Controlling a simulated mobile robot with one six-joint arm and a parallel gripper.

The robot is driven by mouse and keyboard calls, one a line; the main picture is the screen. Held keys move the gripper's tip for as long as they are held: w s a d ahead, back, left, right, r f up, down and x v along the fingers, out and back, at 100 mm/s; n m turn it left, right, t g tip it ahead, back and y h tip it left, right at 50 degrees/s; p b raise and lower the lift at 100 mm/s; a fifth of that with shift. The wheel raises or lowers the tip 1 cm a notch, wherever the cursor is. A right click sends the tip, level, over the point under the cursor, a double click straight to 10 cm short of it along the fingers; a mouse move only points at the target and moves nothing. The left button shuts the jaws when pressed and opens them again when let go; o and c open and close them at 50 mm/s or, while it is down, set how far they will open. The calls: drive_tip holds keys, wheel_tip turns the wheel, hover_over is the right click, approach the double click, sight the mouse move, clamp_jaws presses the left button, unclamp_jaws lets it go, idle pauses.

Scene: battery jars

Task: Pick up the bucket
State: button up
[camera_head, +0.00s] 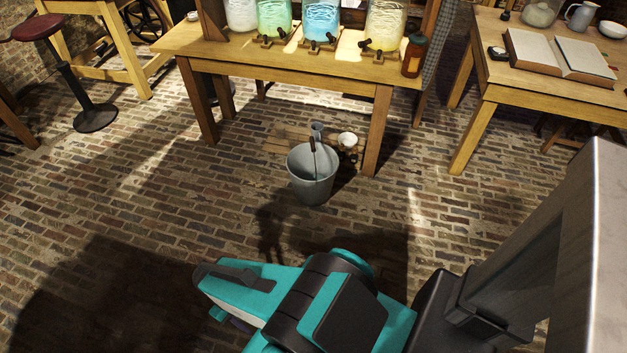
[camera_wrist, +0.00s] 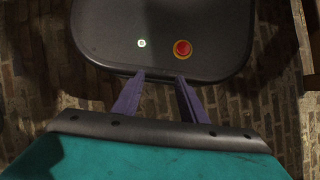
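A grey bucket (camera_head: 311,192) stands upright on the brick floor in the middle of the head view, in front of the wooden table with jars. A thin stick-like thing with a dark top shows at its mouth; I cannot tell if it is the handle or a separate tool. My gripper (camera_wrist: 159,78) shows in the wrist view with two purple fingers apart and nothing between them. In the head view my arm hangs in the foreground, well short of the bucket, and hides most of the gripper. The bucket does not show in the wrist view.
The table (camera_head: 285,68) behind the bucket bears several jars and a brown bottle (camera_head: 414,55). A small grey vessel (camera_head: 318,130) and a white bowl (camera_head: 347,140) sit behind the bucket. A stool (camera_head: 94,117) stands left, another table (camera_head: 497,85) right. Floor before the bucket is clear.

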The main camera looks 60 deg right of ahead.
drive_tip(key=w+d+f+m+t+b, duration=0.4)
drive_tip(key=w+d+f+b, duration=0.5)
drive_tip(key=w, duration=0.6)
drive_tip(key=w+d+f+m+t+h+b, duration=0.1)
drive_tip(key=w+d+f+t+h+b, duration=0.3)
drive_tip(key=d, duration=0.7)
drive_tip(key=w+d+r+m+t+b, duration=0.1)
drive_tip(key=w+d+t+b, duration=0.2)
drive_tip(key=w+d, duration=0.55)
drive_tip(key=s+d+r+m+t+h+b, duration=0.1)
drive_tip(key=d+h+b, duration=0.15)
drive_tip(key=d, duration=0.75)
drive_tip(key=d+r+m+t+h+b, duration=0.15)
drive_tip(key=d+b, duration=0.25)
drive_tip(key=d, duration=0.7)
drive_tip(key=s+d+r+t+h+b, duration=0.1)
drive_tip(key=s+d+r+h+b, duration=0.2)
drive_tip(key=d, duration=0.6)
drive_tip(key=s+d+r+m+t+h+b, duration=0.1)
drive_tip(key=s+d+r+b, duration=0.3)
drive_tip(key=d, duration=0.5)
wheel_tip(320, 180, up, 2)
drive_tip(key=shift+s+t+h, duration=0.75)
drive_tip(key=shift+s+h, duration=0.15)
drive_tip(key=shift+s, duration=0.1)
drive_tip(key=shift+m, duration=0.25)
